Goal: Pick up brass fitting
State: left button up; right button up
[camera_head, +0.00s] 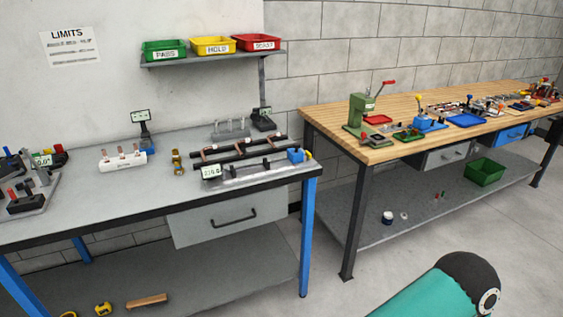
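A small brass-coloured piece (177,161), which looks like the brass fitting, stands on the left grey workbench (90,187), between a white block (122,161) holding copper-coloured pieces and a rack with dark rails and copper-coloured parts (238,148). It is too small to make out its exact shape. Nothing touches it that I can see. Neither my left nor my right gripper shows in the head view. A teal and black arm link of mine is at the bottom right, well away from the piece.
A measuring fixture (255,174) sits near the bench's right front edge. Dark fixtures (28,188) stand at the left. Green (164,50), yellow (212,46) and red (256,42) bins are on a wall shelf. A wooden bench (400,148) stands right. Front bench surface is clear.

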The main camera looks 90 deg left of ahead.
aim_at(178, 170)
jog(key=z, duration=0.45)
jog(key=i, duration=0.4)
jog(key=u, duration=2.6)
jog(key=i, duration=0.25)
jog(key=u, duration=2)
jog(key=k, duration=0.6)
jog(key=u, duration=0.35)
jog(key=i, duration=1.7)
jog(key=z, duration=0.4)
